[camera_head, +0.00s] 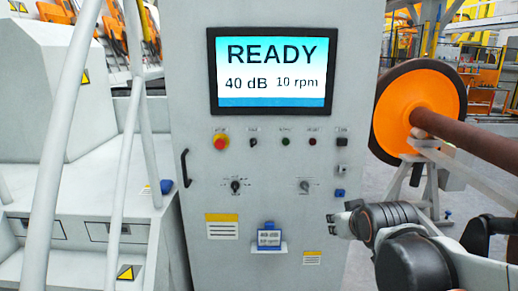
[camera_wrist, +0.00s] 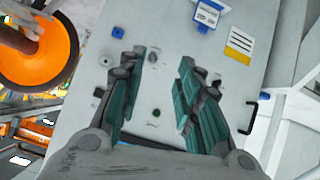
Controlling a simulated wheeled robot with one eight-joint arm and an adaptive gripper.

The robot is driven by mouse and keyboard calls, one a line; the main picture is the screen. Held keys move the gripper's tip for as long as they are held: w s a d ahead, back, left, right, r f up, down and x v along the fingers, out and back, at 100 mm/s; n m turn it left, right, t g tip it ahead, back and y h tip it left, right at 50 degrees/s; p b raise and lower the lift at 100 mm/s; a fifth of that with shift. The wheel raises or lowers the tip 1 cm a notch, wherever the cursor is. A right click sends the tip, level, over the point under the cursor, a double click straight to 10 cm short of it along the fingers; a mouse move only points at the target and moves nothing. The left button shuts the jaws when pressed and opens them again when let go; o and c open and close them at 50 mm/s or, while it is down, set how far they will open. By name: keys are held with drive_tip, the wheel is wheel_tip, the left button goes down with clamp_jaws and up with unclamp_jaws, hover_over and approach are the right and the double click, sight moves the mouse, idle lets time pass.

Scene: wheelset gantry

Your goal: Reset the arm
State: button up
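My arm reaches in from the lower right of the head view. My gripper (camera_head: 343,220) is in front of the right side of the grey control cabinet (camera_head: 270,195), below its buttons. In the wrist view my gripper (camera_wrist: 163,68) has its two dark green-padded fingers spread apart with nothing between them. The cabinet face (camera_wrist: 160,90) shows between and beyond the fingers, with a gap to it that I cannot judge. The cabinet screen (camera_head: 270,70) reads READY, 40 dB, 10 rpm.
An orange wheel (camera_head: 400,98) on a brown axle (camera_head: 475,138) stands close on the right. White machinery (camera_head: 60,120) stands left.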

drive_tip(key=s+f+g, duration=0.2)
drive_tip(key=s, duration=0.8)
drive_tip(key=s+f+m+g, duration=0.1)
drive_tip(key=s+f, duration=0.2)
drive_tip(key=s, duration=0.7)
drive_tip(key=shift+s+a+m+g+y, duration=0.3)
drive_tip(key=shift+s+a+g, duration=0.05)
drive_tip(key=shift+a+g, duration=0.1)
